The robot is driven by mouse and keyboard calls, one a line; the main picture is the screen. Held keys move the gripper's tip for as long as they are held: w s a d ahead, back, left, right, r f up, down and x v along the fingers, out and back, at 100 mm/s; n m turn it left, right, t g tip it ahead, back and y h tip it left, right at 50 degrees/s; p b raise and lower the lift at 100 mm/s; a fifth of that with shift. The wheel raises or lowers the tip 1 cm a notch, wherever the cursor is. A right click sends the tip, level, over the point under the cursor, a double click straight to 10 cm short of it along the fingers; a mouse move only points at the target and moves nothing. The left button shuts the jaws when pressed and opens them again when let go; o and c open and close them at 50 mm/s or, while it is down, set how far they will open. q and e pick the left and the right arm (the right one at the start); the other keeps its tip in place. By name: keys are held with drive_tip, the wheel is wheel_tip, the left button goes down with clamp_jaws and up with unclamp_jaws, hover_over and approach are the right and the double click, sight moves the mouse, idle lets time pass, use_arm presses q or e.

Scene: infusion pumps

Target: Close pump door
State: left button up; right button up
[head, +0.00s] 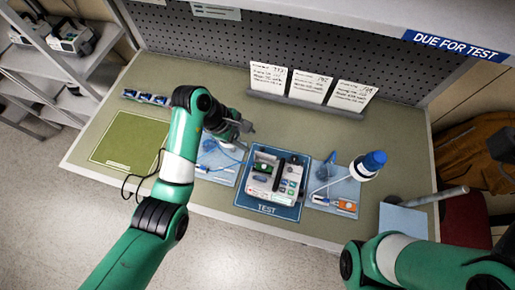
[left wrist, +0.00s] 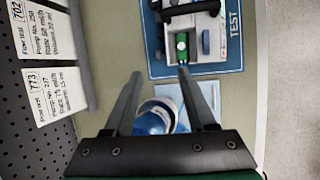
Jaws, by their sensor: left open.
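The white and grey pump (head: 275,178) stands on the blue TEST mat (head: 268,208) at the middle of the bench. It also shows at the top of the left wrist view (left wrist: 192,42), cut off by the edge. There a pale section with a green part and a blue part faces me; how far the door stands open is unclear. My left gripper (head: 248,129) is behind and to the left of the pump, apart from it. In the left wrist view its fingers (left wrist: 159,75) are spread and empty. My right gripper is not visible.
A blue and white bottle (left wrist: 157,117) shows below the fingers. Another blue-topped bottle (head: 372,163) stands right of the pump. Blue trays with tubing flank the mat. Cards (head: 310,87) stand along the back. A green mat (head: 125,140) lies clear at left.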

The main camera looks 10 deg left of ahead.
use_arm(q)
drive_tip(key=b+x, duration=0.2)
drive_tip(key=x, duration=0.8)
drive_tip(key=shift+s+f+b, duration=0.1)
drive_tip(key=shift+b, duration=0.3)
drive_tip(key=shift+c, duration=0.3)
clamp_jaws()
